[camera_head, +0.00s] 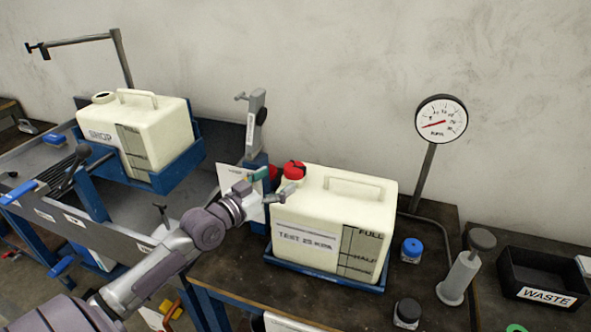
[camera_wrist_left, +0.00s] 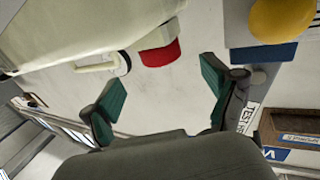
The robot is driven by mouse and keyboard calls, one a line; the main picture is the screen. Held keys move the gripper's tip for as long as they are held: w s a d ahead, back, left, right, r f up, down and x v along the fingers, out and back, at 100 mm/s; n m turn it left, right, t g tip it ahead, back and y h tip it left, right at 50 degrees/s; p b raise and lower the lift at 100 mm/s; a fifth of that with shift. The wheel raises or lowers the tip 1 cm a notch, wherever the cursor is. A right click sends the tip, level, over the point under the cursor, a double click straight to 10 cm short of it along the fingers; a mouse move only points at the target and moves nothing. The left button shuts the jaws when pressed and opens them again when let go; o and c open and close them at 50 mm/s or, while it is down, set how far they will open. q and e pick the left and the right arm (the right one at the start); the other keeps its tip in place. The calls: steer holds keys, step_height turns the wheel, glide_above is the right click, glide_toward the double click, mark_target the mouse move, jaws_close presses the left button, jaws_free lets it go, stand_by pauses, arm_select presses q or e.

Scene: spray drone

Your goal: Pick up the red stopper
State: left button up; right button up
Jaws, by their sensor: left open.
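The red stopper (camera_head: 294,170) sits at the top left corner of the cream tank labelled TEST 25 KPA (camera_head: 310,215). In the left wrist view the stopper (camera_wrist_left: 160,54) shows beside the cream tank (camera_wrist_left: 85,30), beyond the fingertips. My left gripper (camera_head: 272,184) is just left of the stopper, with its fingers spread. In the left wrist view its two green-padded fingers (camera_wrist_left: 160,92) stand wide apart with nothing between them. A gap still shows between the fingertips and the stopper. My right gripper is not in view.
A grey post (camera_head: 256,122) stands close behind the gripper. The cream SHOP tank (camera_head: 150,130) is on a blue tray at left. A pressure gauge (camera_head: 441,119), a blue-capped jar (camera_head: 411,250), a grey plunger-like tool (camera_head: 462,275) and a black WASTE bin (camera_head: 545,280) are at right.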

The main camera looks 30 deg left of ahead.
mark_target(287, 173)
arm_select(q)
steer(key=w, duration=0.2)
steer(key=w+p, duration=0.1)
steer(key=w, duration=0.2)
steer(key=w+d, duration=0.1)
steer(key=w, duration=0.1)
steer(key=shift+w, duration=0.15)
steer(key=shift+a, duration=0.1)
steer(key=shift+c, duration=1.1)
steer(key=c, duration=1.1)
